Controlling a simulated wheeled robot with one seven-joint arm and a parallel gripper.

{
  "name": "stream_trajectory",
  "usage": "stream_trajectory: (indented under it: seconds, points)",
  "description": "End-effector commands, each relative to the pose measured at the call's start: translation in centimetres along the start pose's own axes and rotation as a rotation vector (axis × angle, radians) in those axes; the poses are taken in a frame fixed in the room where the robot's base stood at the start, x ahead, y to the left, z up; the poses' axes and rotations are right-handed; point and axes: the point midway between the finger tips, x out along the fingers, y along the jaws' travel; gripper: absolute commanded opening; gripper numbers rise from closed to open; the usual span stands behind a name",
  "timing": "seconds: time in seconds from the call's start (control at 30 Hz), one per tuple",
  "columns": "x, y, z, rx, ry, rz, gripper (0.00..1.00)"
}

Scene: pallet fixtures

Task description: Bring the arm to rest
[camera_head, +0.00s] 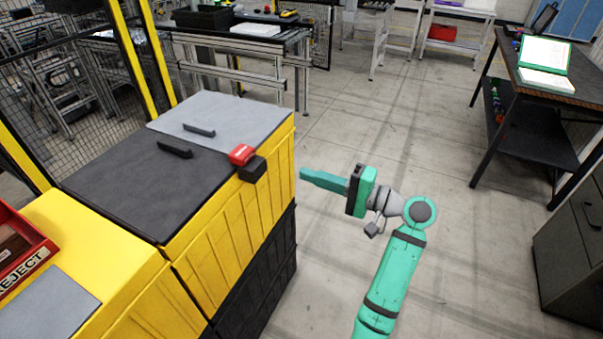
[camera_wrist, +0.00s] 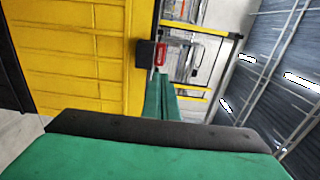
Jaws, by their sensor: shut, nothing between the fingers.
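My arm (camera_head: 392,281) is green with dark bands and rises from the bottom of the head view, bent at a joint. My gripper (camera_head: 304,176) points left over the floor, its fingers shut and empty. The fingertips are close to the right side of the yellow cabinet (camera_head: 232,215); I cannot tell whether they touch it. In the wrist view the gripper (camera_wrist: 162,76) shows its green fingers together, pointing toward the red and black block at the cabinet edge.
The cabinet has a dark lid (camera_head: 130,190) and a grey lid (camera_head: 215,120), with a red button on a black box (camera_head: 252,168) at its edge. A red REJECT bin (camera_head: 25,265) is at left. A dark table (camera_head: 545,85) stands at right. Floor between is clear.

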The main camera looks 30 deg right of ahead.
Motion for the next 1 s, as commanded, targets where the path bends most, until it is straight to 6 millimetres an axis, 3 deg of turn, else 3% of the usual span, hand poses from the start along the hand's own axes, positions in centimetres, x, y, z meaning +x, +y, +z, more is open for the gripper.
stream_trajectory:
  seconds: [0.57, 0.67, 1.0]
  points:
    - [1.2, 0.8, 0.6, 0.005, -0.005, 0.003, 0.00]
    - [2.4, 3.0, 1.0, 0.018, 0.027, 0.012, 0.00]
    - [7.1, 16.9, 5.6, 0.014, 0.239, 0.126, 0.00]
